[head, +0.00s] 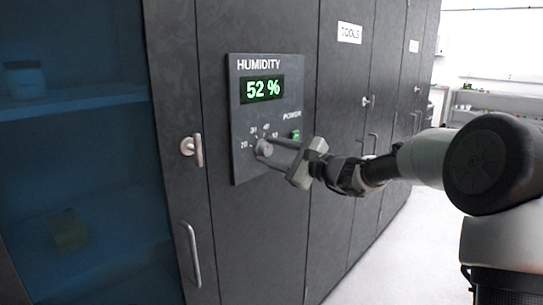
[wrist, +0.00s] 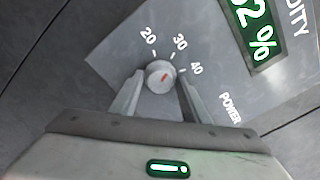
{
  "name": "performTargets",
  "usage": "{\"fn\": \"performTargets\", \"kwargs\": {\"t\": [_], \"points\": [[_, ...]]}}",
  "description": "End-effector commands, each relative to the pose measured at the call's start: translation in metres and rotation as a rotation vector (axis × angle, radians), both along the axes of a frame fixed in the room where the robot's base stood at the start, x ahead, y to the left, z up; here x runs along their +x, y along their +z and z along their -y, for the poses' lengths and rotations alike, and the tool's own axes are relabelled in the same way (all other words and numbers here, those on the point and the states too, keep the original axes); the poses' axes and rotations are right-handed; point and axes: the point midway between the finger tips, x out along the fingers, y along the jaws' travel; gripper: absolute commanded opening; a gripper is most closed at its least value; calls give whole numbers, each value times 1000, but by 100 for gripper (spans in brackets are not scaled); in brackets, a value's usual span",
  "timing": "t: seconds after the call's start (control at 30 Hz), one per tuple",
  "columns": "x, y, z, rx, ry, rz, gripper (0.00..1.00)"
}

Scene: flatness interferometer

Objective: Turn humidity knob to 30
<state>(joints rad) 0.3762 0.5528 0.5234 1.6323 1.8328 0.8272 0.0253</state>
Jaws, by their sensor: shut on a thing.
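The humidity knob (head: 263,148) is a small round grey dial low on the dark humidity panel (head: 240,120). In the wrist view the knob (wrist: 158,70) has a short red mark tilted to the upper right, seemingly between the 30 and 40 ticks. Labels 20, 30 and 40 show around it. My gripper (head: 270,150) reaches in from the right, its fingers hiding part of the scale in the head view. In the wrist view my gripper (wrist: 161,80) has one finger on each side of the knob, shut on it. The green display (head: 262,88) reads 52 %.
A green-lit POWER switch (head: 295,134) sits right of the knob, close above my fingers. Cabinet handles (head: 192,148) stick out left of the panel. A glass-fronted cabinet (head: 75,150) stands at the left. Open floor (head: 375,270) shows at the lower right.

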Motion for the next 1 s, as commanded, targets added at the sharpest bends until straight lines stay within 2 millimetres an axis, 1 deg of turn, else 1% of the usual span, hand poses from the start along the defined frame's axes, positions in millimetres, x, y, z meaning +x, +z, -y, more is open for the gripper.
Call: {"fn": "performTargets", "kwargs": {"t": [0.27,0.3,0.33,0.6,0.73,0.87,1.0], "points": [[0,-1,1,-2,-1,-2,20],[0,-1,1,-2,-1,-2,47],[0,-1,1,-2,-1,-2,51],[0,0,1,0,-1,-1,51],[-4,0,7,-2,-2,-1,51],[-16,1,24,-3,-5,-2,51],[-37,1,50,-3,-6,-3,51]]}}
